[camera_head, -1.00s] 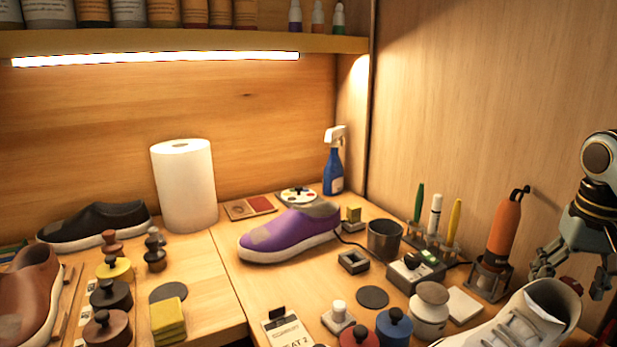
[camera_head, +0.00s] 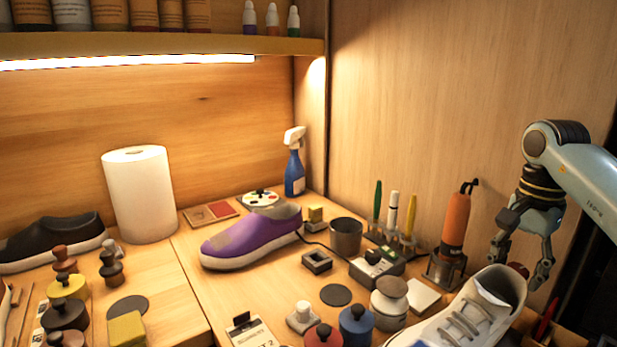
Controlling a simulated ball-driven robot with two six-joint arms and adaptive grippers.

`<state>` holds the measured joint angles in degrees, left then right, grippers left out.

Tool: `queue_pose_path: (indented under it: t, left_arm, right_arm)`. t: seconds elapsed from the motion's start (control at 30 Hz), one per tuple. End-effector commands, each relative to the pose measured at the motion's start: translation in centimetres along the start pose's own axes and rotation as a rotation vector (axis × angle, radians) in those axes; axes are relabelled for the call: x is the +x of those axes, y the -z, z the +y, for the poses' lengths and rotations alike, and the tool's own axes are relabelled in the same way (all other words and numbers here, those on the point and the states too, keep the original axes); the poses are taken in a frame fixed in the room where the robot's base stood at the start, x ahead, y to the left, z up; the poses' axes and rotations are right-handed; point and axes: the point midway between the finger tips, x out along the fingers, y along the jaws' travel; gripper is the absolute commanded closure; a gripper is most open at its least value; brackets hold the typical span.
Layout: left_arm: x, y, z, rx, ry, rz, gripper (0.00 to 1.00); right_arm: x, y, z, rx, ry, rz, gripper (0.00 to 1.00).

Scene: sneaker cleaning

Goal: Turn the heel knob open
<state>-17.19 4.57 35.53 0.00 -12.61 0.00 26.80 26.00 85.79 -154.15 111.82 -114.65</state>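A white-grey sneaker (camera_head: 463,316) with grey laces lies at the lower right, its heel end toward my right gripper. My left gripper is not in view.
An orange heat tool (camera_head: 455,225) in a stand is left of my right gripper. A white pad (camera_head: 424,296), a lidded jar (camera_head: 389,304) and a control box (camera_head: 376,268) stand left of the sneaker. A purple shoe (camera_head: 250,238) is mid-table.

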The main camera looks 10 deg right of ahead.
Motion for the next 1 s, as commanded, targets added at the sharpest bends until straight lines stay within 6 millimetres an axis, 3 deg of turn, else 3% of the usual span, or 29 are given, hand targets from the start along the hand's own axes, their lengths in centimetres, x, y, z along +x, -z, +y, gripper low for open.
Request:
queue_pose_path:
  t: [0.2, 0.47, 0.67, 1.0]
  left_arm:
    - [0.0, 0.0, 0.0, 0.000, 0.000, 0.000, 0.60]
    - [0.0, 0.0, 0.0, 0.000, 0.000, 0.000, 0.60]
    - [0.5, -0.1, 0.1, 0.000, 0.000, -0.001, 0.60]
    - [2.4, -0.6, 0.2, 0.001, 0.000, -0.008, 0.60]
  right_arm:
    - [0.0, 0.0, 0.0, 0.030, 0.000, -0.005, 0.54]
    - [0.0, 0.0, 0.0, 0.028, -0.001, -0.005, 0.87]
    - [0.2, 0.0, 0.1, -0.013, -0.003, 0.000, 0.88]
    - [0.4, -0.1, 0.2, -0.234, -0.006, 0.036, 0.86]
